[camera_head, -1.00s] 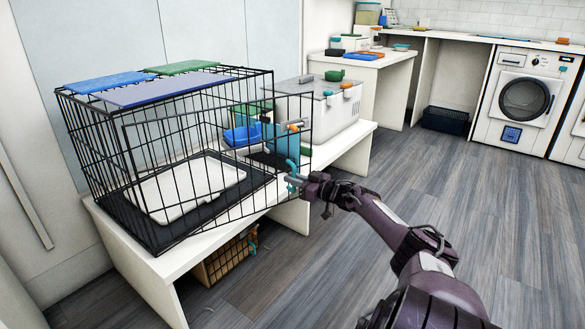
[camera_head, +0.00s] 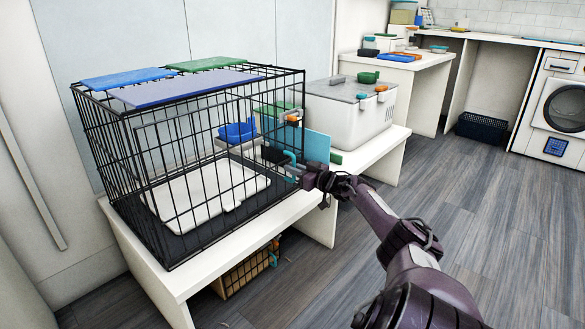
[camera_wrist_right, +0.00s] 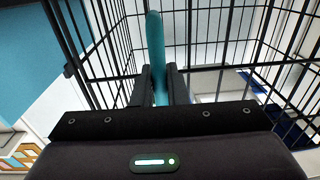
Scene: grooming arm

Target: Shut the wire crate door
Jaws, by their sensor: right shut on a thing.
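The black wire crate (camera_head: 105,150) stands on a low white bench. Its wire door (camera_head: 235,165) is on the long front side, and its free edge is near the right front corner post. Whether the door touches the frame I cannot tell. My right gripper (camera_head: 301,180) is at that edge. In the right wrist view my right gripper (camera_wrist_right: 158,88) is shut on a teal upright handle (camera_wrist_right: 156,50), with wire bars behind it. My left gripper is not in view.
A white tray (camera_head: 205,195) lies inside the crate. Coloured panels (camera_head: 185,90) lie on its top. A teal sheet (camera_head: 317,148) and a white box (camera_head: 350,125) are to the right on the bench (camera_head: 215,257). A basket (camera_head: 240,277) sits underneath.

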